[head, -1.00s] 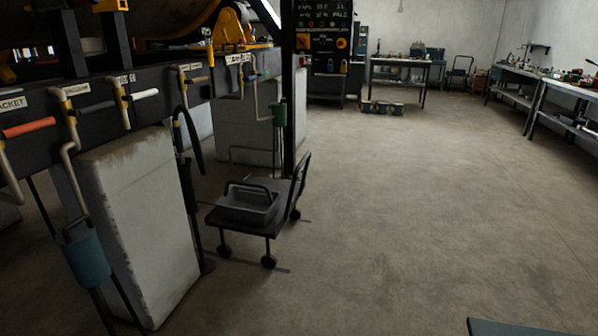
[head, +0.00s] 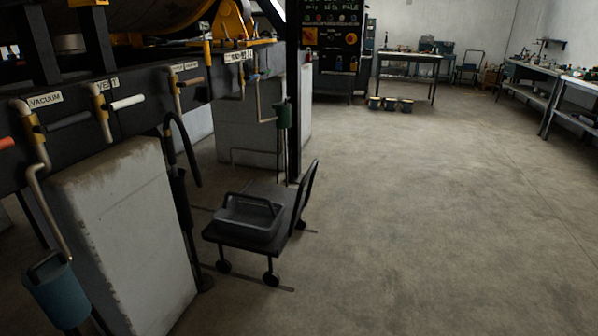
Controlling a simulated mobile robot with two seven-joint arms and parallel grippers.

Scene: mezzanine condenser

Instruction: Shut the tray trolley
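The tray trolley (head: 243,255) is a low dark cart on small black wheels, standing on the concrete floor left of centre in the head view. Its raised back panel (head: 304,198) is on the right side. A grey tray (head: 246,232) with a dark carrying handle rests on its top. I cannot tell from here which part of the trolley opens or shuts. Neither of my grippers is in view.
A concrete block (head: 118,245) stands left of the trolley, with labelled pipes and a blue bucket (head: 57,294). A black post (head: 294,110) rises behind it. Open floor (head: 420,220) lies to the right. Workbenches (head: 530,85) and several pots (head: 391,104) are far back.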

